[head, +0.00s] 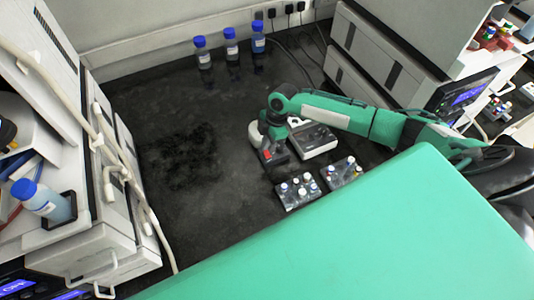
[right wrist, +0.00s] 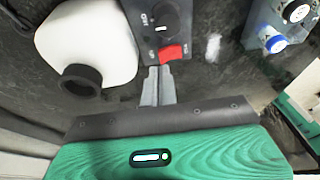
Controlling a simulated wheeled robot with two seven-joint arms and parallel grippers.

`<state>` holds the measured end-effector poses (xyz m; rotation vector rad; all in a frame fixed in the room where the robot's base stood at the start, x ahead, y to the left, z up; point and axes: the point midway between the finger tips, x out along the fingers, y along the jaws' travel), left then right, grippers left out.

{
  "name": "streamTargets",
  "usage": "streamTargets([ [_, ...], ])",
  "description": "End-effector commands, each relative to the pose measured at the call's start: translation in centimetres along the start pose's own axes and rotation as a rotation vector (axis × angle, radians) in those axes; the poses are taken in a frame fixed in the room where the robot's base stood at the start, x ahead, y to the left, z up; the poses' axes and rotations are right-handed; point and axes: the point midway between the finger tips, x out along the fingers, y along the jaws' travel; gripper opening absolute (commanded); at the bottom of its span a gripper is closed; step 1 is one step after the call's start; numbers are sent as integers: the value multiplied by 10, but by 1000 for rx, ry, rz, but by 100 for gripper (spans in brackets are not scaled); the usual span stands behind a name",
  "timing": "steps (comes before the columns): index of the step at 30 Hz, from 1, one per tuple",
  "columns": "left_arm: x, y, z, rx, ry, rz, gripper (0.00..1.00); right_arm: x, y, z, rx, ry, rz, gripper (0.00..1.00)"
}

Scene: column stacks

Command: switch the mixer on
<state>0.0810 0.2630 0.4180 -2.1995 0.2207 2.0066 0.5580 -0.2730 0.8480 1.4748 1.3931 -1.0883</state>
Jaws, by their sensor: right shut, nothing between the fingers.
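The mixer's dark control panel (right wrist: 147,42) shows in the right wrist view, with a black knob (right wrist: 157,22) and a red rocker switch (right wrist: 171,52). In the head view the red switch (head: 267,155) shows just below my right gripper's wrist. My right gripper (right wrist: 158,72) is shut and empty, its fingertips at the near edge of the panel, close beside the red switch. I cannot tell whether they touch it. A white rounded body (right wrist: 85,40) with a black cup (right wrist: 80,80) is left of the panel. My left gripper is not in view.
A white box device (head: 315,142) stands right of my right gripper. Two racks of small vials (head: 297,192) (head: 342,173) sit in front. Several blue-capped bottles (head: 231,48) stand at the back wall. The dark bench (head: 180,150) is clear to the left.

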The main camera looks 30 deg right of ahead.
Motion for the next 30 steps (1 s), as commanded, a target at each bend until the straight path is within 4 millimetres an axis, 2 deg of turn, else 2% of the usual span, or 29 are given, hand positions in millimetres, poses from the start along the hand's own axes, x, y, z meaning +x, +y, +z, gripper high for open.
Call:
streamTargets([
  [30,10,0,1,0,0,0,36,16,0,4,0,0,-1,0],
])
